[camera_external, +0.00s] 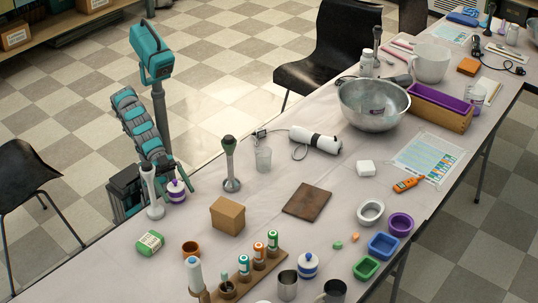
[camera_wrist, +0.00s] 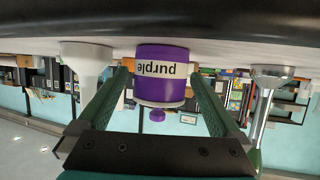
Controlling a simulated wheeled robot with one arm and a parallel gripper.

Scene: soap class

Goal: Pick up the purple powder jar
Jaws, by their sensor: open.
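The purple powder jar (camera_external: 177,190) stands upright near the table's left edge, beside my arm. It is purple and white with a purple knob on its lid. In the wrist view, which is upside down, the jar (camera_wrist: 160,75) shows its "purple" label between my fingers. My gripper (camera_wrist: 158,80) is open, with one green finger on each side of the jar. Narrow gaps seem to remain, but contact is hard to judge. In the external view my gripper is largely hidden behind the jar and a grey-white hand blender.
The hand blender (camera_external: 152,192) stands close left of the jar; another blender (camera_external: 230,165) stands to its right. A blue-white jar (camera_external: 308,266) stands farther front.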

